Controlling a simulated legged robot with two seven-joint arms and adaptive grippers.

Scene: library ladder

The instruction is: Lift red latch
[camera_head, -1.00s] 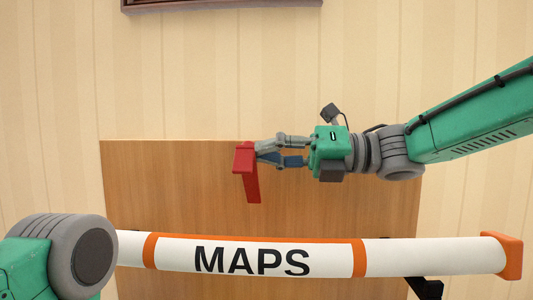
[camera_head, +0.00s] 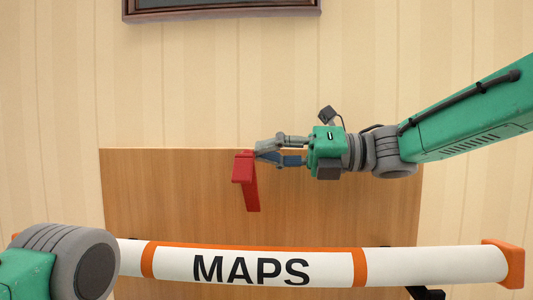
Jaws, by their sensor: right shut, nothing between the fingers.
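The red latch (camera_head: 247,180) is mounted near the top edge of a wooden panel (camera_head: 340,200), left of centre. It has a short block on top and a longer bar hanging down, slightly tilted. My right gripper (camera_head: 260,152) comes in from the right, its fingertips at the upper right side of the latch. Its fingers are shut with nothing between them. Whether they touch the latch I cannot tell. Of my left arm only a thick grey and green joint shows at the lower left; its gripper is out of view.
A white tube (camera_head: 390,264) with orange bands and the word MAPS spans the front, below the latch. A dark bracket (camera_head: 428,293) shows under its right part. A framed item (camera_head: 220,14) hangs on the striped wall above. The wall space between is clear.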

